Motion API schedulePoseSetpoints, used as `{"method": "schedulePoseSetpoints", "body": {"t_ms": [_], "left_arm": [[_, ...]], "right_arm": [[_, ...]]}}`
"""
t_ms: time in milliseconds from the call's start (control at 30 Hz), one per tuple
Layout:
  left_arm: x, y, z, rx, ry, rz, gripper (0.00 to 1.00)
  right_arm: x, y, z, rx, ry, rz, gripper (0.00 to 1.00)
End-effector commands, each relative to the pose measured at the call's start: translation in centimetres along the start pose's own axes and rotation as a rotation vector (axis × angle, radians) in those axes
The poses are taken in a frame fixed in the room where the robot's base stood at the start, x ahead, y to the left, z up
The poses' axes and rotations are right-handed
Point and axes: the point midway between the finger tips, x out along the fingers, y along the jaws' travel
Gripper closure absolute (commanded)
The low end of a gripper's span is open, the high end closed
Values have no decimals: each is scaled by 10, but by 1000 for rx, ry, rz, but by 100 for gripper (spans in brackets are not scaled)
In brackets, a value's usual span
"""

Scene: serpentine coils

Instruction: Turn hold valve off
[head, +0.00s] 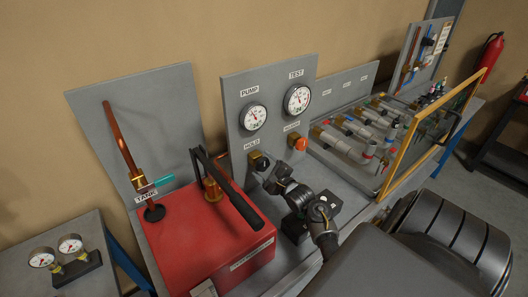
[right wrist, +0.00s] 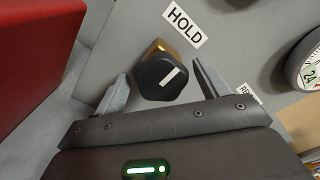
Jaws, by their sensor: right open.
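The hold valve (right wrist: 160,80) is a black faceted knob with a white line across it, on a brass body under the HOLD label (right wrist: 184,24). In the head view the hold valve (head: 261,161) sits low on the grey gauge panel (head: 240,95), partly covered by my gripper. My right gripper (right wrist: 160,70) is open, one finger on each side of the knob, with visible gaps; how deep the fingers reach is hard to tell. In the head view my right gripper (head: 270,172) is close in front of the valve. My left gripper is not in view.
An orange-capped knob (head: 298,143) sits right of the hold valve. Two gauges marked PUMP (head: 253,117) and TEST (head: 297,99) are above. A red pump tank (head: 205,235) with a black lever handle (head: 228,190) stands close on the left. Pipework (head: 350,135) lies to the right.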

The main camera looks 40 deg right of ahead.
Motion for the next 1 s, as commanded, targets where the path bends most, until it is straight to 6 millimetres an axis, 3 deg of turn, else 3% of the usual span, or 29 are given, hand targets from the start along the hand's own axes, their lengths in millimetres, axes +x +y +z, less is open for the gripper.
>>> {"method": "schedulePoseSetpoints", "body": {"t_ms": [167, 500, 700, 1000], "left_arm": [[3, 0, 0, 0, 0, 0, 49], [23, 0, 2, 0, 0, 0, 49], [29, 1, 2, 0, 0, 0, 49], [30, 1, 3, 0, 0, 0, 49]], "right_arm": [[-8, 1, -1, -2, 1, -1, 26], [-71, 3, -2, -2, 1, 1, 26], [-99, 2, -1, -1, 1, 0, 26], [-108, 0, 0, 0, 0, 0, 26]]}}
